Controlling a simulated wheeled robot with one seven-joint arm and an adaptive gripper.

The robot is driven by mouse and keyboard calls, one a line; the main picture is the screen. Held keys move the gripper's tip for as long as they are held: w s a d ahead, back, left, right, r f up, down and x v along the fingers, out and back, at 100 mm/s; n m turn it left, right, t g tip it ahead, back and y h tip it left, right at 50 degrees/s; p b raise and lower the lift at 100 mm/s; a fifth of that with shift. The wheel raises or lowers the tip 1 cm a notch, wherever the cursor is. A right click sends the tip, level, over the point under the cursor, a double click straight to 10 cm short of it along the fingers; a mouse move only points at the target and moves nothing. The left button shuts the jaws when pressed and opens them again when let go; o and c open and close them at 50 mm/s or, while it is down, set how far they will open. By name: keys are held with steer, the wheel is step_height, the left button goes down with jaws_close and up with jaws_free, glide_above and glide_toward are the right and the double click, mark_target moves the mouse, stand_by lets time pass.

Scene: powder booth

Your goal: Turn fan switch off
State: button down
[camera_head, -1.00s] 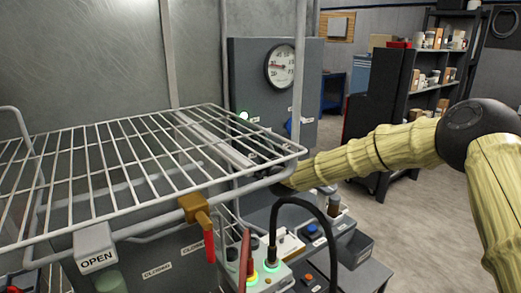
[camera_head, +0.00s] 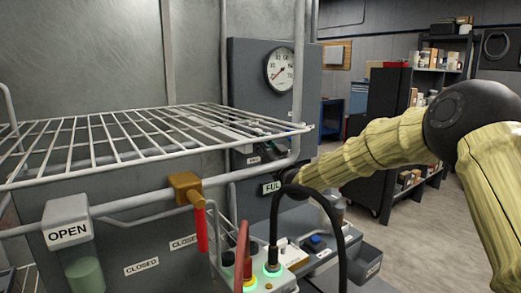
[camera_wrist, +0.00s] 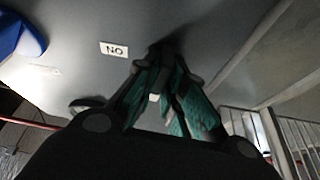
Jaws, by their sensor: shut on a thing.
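The grey control cabinet (camera_head: 240,75) stands behind the wire rack. It carries a round gauge (camera_head: 280,68) with its needle at lower left. My gripper (camera_head: 255,142) reaches in behind the rack's right edge, against the cabinet front, and is partly hidden by rack bars. In the wrist view, my gripper (camera_wrist: 165,62) has its teal-padded fingers converging on a dark part at the grey panel, apparently the fan switch handle. The fingers mostly hide the switch, so its position cannot be read. An upside-down "ON" label (camera_wrist: 114,50) shows beside the fingers.
The wire rack (camera_head: 110,145) fills the left foreground. A yellow valve with a red handle (camera_head: 201,228) hangs under its front rail. A black hose (camera_head: 325,205) arches over the button box (camera_head: 268,284), close to my wrist. Open floor (camera_head: 455,220) lies to the right.

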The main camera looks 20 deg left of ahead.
steer(key=shift+f+n+g+b, duration=0.25)
steer(key=shift+n+g+b, duration=0.1)
steer(key=shift+n, duration=0.35)
steer(key=shift+y, duration=0.3)
steer(key=c, duration=1.5)
jaws_free()
steer(key=shift+r, duration=0.15)
steer(key=v, duration=1.2)
steer(key=shift+r, duration=0.1)
